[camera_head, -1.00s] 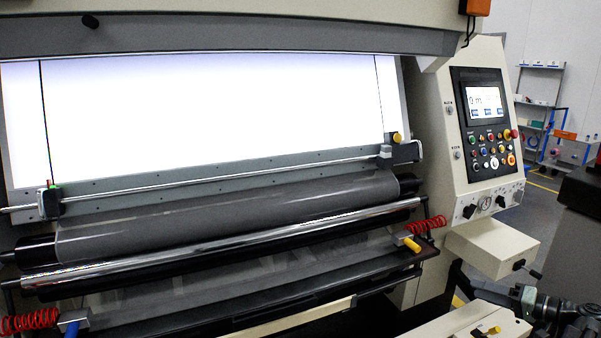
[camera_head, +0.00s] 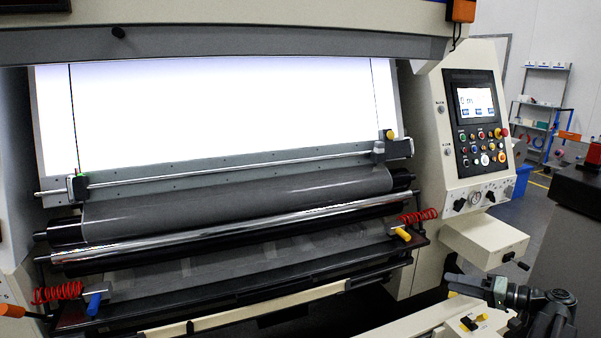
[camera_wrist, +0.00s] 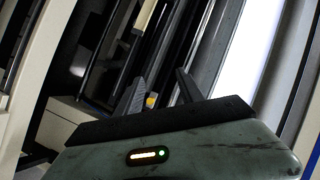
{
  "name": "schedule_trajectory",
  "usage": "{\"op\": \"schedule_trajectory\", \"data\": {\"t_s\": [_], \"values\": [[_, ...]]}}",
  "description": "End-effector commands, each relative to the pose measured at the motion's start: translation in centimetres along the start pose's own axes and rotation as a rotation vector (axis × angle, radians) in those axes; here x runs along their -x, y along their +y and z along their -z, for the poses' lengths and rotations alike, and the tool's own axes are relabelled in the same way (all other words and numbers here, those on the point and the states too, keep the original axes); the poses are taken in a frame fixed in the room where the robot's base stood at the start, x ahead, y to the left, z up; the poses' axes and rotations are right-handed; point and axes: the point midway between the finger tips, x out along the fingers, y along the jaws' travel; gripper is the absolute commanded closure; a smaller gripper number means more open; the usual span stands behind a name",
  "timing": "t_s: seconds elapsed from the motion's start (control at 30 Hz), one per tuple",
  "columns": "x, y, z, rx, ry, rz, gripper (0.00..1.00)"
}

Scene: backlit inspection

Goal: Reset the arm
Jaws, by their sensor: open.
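My gripper (camera_wrist: 158,88) shows in the wrist view with its two dark fingers spread apart and nothing between them. Its greenish housing fills the bottom of that view. In the head view my folded dark arm (camera_head: 535,300) is at the lower right, in front of the inspection machine and below the control panel (camera_head: 478,125). I cannot make out the fingers there.
The machine has a bright backlit screen (camera_head: 220,115), a grey fabric roll (camera_head: 240,205) and a chrome roller (camera_head: 230,238). A cream box (camera_head: 485,240) juts out close above my arm. Red coiled hoses (camera_head: 58,292) hang at both sides. Grey floor (camera_head: 520,215) is open at right.

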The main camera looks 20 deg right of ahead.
Motion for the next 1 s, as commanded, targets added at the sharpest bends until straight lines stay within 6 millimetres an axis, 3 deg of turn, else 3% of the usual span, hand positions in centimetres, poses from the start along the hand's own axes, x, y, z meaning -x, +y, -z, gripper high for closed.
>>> {"op": "schedule_trajectory", "data": {"t_s": [0.23,0.37,0.5,0.63,0.7,0.8,0.9,1.0], "values": [[-9.5,-5.0,-1.5,0.034,-0.14,0.077,0.55],[-16.6,-8.9,-4.7,0.065,-0.274,0.106,0.55],[-25.4,-14.1,-11.5,0.116,-0.494,0.094,0.55],[-31.6,-18.4,-19.9,0.175,-0.721,0.019,0.55],[-33.8,-20.1,-24.4,0.214,-0.835,-0.046,0.55],[-35.2,-21.6,-29.8,0.274,-0.964,-0.158,0.55],[-35.4,-22.2,-33.9,0.341,-1.059,-0.298,0.55],[-34.4,-21.4,-36.3,0.412,-1.11,-0.487,0.55]]}}
